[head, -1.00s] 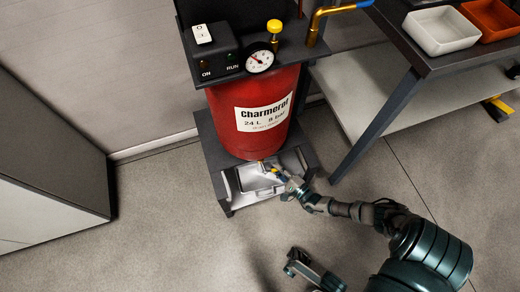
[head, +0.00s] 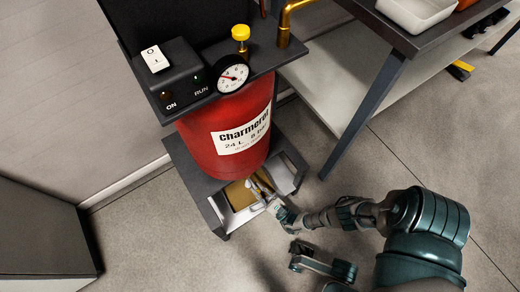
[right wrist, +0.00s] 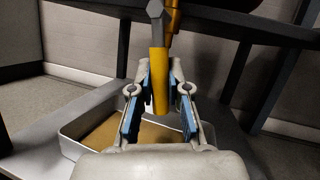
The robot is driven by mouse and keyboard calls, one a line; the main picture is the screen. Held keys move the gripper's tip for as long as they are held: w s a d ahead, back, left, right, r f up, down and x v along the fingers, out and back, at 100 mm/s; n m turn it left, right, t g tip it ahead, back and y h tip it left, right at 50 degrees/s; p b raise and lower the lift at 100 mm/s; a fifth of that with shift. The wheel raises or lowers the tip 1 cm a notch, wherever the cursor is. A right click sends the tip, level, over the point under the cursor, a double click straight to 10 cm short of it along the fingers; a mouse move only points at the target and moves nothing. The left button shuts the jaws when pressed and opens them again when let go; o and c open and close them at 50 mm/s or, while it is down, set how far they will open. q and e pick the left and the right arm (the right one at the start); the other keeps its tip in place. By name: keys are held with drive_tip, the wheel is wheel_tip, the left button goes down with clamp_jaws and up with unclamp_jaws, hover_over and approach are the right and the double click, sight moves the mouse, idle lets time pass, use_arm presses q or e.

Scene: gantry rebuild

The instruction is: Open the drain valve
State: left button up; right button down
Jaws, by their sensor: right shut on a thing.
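The yellow drain valve handle (right wrist: 158,82) hangs from a grey hub (right wrist: 155,10) in the right wrist view. My right gripper (right wrist: 162,72) has its blue-padded fingers on either side of the handle and is shut on it. In the head view my right gripper (head: 272,204) is low at the front of the red tank (head: 225,150), where the valve is too small to make out. A pale tray (right wrist: 84,114) stands below the gripper with a flat tan-brown layer (head: 240,193) in it.
A dark table (head: 390,72) with a lower shelf stands right of the tank. The tank's dark stand (head: 184,160) surrounds the tray. A switch box (head: 175,82) and gauge (head: 233,78) sit above. A grey cabinet (head: 40,240) is at left. Floor in front is open.

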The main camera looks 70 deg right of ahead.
drive_tip(key=shift+a+f+m+h, duration=0.3)
drive_tip(key=shift+m+h, duration=0.1)
drive_tip(key=shift+m, duration=0.4)
drive_tip(key=shift+w+a+m+h, duration=0.15)
drive_tip(key=shift+a+m+h, duration=0.25)
drive_tip(key=shift+m, duration=0.5)
drive_tip(key=c, duration=1.1)
unclamp_jaws()
drive_tip(key=shift+w+f, duration=0.1)
drive_tip(key=shift+d, duration=0.1)
drive_tip(key=shift+r, duration=0.25)
